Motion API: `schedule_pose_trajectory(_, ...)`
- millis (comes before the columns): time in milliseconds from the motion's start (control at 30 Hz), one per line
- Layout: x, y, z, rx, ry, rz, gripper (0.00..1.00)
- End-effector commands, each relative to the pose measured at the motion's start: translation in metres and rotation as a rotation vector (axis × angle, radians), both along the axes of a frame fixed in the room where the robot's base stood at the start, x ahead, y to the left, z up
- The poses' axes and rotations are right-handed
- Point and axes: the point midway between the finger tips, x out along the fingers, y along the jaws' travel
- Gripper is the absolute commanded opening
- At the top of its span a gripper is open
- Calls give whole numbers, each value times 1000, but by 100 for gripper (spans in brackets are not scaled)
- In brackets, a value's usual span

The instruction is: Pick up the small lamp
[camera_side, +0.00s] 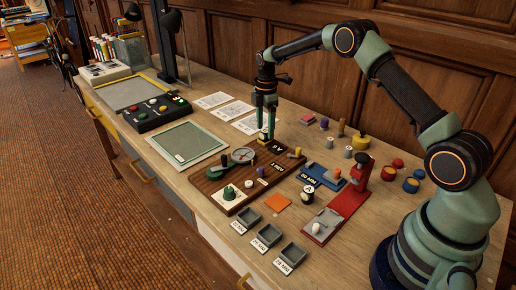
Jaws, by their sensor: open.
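No item shows clearly as a small lamp.
The board carries a round dial (243,155) and green knobs. A red stand (345,205), a blue tray (322,177) and several grey bins (267,237) stand nearer. A green mat (187,144) and a black button box (157,113) lie left. Wood panelling closes off the back.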

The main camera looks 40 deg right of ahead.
Motion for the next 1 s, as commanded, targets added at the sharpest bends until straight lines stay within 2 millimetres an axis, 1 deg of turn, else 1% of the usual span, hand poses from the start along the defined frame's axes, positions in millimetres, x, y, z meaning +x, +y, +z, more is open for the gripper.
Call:
schedule_pose_trajectory(33,-1,0,-5,1,2,0,72)
schedule_pose_trajectory(100,0,0,-9,0,0,0,72)
schedule_pose_trajectory(333,0,0,-9,0,-1,0,72)
schedule_pose_trajectory(367,0,0,-9,0,-1,0,65)
schedule_pose_trajectory(400,0,0,-9,0,-1,0,50)
schedule_pose_trajectory(467,0,0,-9,0,-1,0,27)
schedule_pose_trajectory(500,0,0,-9,0,-1,0,11)
schedule_pose_trajectory(533,0,0,-9,0,-1,0,0)
schedule_pose_trajectory(867,0,0,-8,-1,-2,0,0)
schedule_pose_trajectory(1000,0,0,-1,-1,-2,0,0)
